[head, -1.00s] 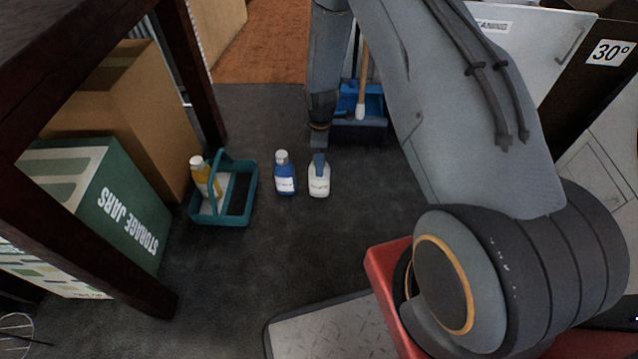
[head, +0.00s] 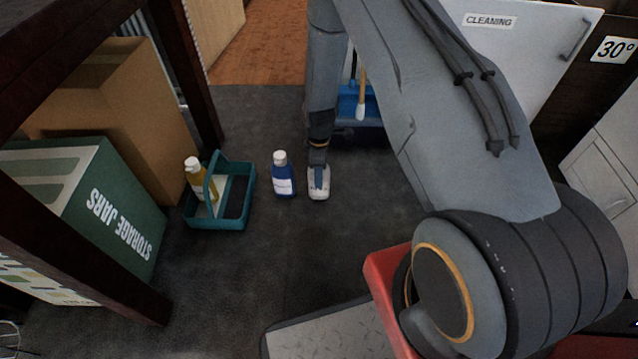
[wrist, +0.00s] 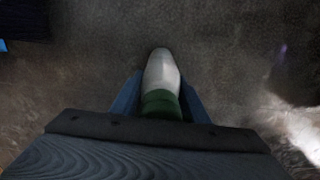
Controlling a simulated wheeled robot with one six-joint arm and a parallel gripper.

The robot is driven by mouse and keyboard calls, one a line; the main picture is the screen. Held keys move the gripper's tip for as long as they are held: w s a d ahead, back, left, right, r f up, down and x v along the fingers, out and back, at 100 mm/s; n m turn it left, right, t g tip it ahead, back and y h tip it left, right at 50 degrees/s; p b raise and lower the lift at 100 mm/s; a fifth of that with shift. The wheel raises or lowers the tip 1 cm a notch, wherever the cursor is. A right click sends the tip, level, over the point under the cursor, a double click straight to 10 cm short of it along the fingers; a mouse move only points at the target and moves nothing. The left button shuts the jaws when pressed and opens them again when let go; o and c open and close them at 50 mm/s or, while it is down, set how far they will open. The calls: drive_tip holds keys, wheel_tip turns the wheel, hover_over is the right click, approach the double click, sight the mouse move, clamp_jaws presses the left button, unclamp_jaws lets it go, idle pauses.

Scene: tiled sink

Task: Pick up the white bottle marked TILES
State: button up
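The white bottle (head: 319,193) stands on the dark floor to the right of the blue bottle (head: 283,180). My gripper (head: 319,172) is lowered over its top and hides its cap and most of its upper part. I cannot read its label in the head view now. In the wrist view the white bottle (wrist: 162,70) has a green cap and sits between the two blue fingers of my gripper (wrist: 161,90). The fingers lie close on both sides; whether they press on it is not clear.
A teal caddy (head: 221,222) with a yellow bottle (head: 200,185) stands at the left. A blue dustpan (head: 350,105) lies behind my arm. Floor in front is clear.

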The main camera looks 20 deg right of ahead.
clamp_jaws()
